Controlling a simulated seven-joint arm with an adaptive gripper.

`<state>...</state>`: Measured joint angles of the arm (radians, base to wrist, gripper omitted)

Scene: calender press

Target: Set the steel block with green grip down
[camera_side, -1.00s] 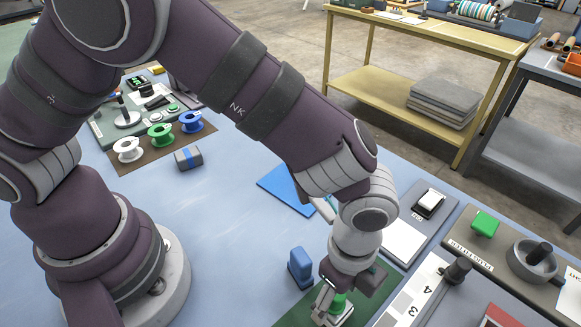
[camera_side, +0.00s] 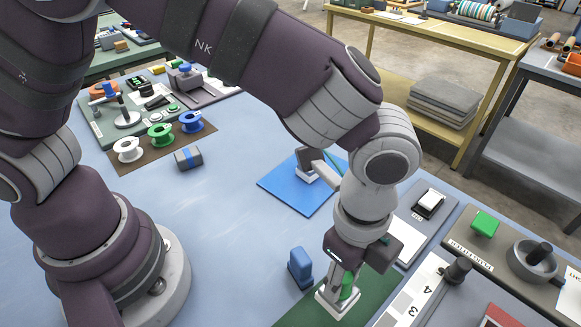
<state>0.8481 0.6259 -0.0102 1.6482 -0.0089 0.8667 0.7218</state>
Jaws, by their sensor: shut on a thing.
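My gripper (camera_side: 347,289) points down over the green mat (camera_side: 373,298) at the bottom of the side view. It is shut on the green grip (camera_side: 349,291) of the steel block (camera_side: 335,306). The fingers partly cover the grip. The block is upright over the green mat, near its left part. I cannot tell whether its base touches the mat or is slightly above it.
A blue upright block (camera_side: 300,268) stands close to the left of my gripper. A blue mat (camera_side: 290,190) with a dark-handled block (camera_side: 306,165) lies behind. A numbered white strip (camera_side: 412,300) lies to the right.

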